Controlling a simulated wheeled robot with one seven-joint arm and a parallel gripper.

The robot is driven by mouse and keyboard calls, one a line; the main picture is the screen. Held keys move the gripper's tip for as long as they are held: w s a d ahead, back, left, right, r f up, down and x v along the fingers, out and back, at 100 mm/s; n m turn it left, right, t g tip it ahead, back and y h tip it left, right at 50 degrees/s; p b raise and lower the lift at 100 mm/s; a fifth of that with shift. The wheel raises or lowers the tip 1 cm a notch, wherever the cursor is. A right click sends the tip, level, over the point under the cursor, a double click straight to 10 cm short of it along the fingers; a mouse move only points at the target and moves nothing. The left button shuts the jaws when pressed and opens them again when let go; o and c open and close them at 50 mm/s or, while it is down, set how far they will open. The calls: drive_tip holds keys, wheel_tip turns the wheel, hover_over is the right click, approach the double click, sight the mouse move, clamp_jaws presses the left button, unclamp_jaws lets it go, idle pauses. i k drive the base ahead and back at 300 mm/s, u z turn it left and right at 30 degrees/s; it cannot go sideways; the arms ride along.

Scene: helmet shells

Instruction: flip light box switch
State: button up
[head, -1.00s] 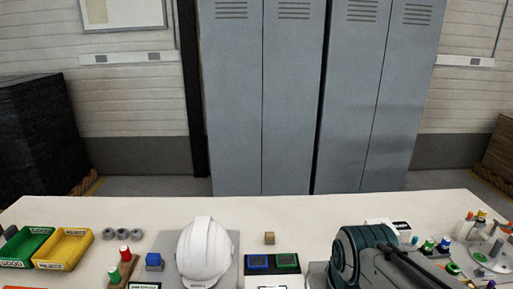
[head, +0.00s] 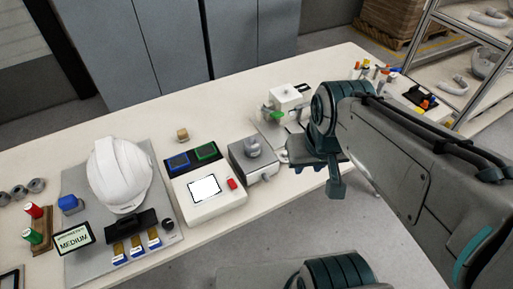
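The light box (head: 217,206) is a white box near the table's front edge, left of my arm. Its square panel (head: 204,189) looks bright white. A red switch (head: 232,184) sits on its top, right of the panel; its tilt is too small to tell. My gripper (head: 337,187) hangs over the table's front edge, to the right of the light box and apart from it. My arm and the viewing angle hide whether the fingers are open or shut.
A grey block with a round knob (head: 253,147) stands between the light box and my gripper. Blue and green trays (head: 191,158) lie behind the box. A white helmet (head: 119,174) and a board with small parts are on the left. Shelves (head: 466,80) stand at right.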

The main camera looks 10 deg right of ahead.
sight(232, 184)
drive_tip(key=z, duration=1.55)
drive_tip(key=k, duration=0.8)
drive_tip(key=u, duration=1.1)
drive_tip(key=i, duration=0.5)
drive_tip(key=u, duration=0.05)
